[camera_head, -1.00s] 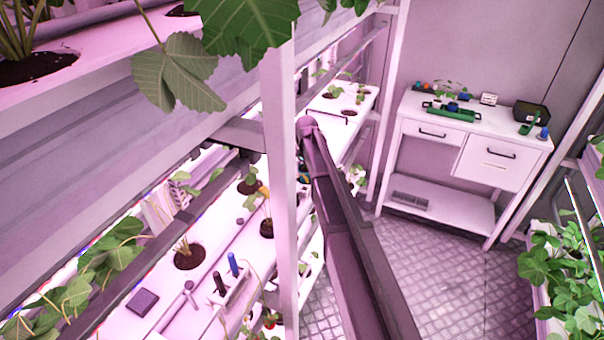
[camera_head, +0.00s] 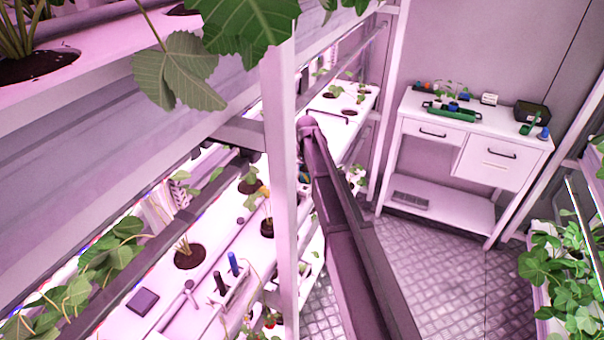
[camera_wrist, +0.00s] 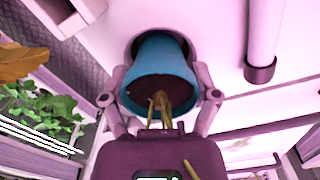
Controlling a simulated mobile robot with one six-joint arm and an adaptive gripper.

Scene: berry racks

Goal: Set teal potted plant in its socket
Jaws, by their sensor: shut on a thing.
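In the wrist view, the teal pot (camera_wrist: 163,55) sits between the two fingers of my gripper (camera_wrist: 160,97), which are shut on its sides. Its soil and pale stems face the camera. The pot's far end lies over a dark round socket (camera_wrist: 134,46) in the white rack panel (camera_wrist: 222,70). A dark crescent of the socket shows around that end; how deep the pot reaches in cannot be told. In the head view, the gripper cannot be made out clearly, with the white post and my arm crossing that area.
A grey-capped tube (camera_wrist: 262,68) stands right of the pot in the wrist view. In the head view, a white post (camera_head: 280,150) rises beside my arm. The rack shelf holds other plants (camera_head: 190,256) and a small tool holder (camera_head: 232,290). A white workbench (camera_head: 430,160) stands beyond open floor.

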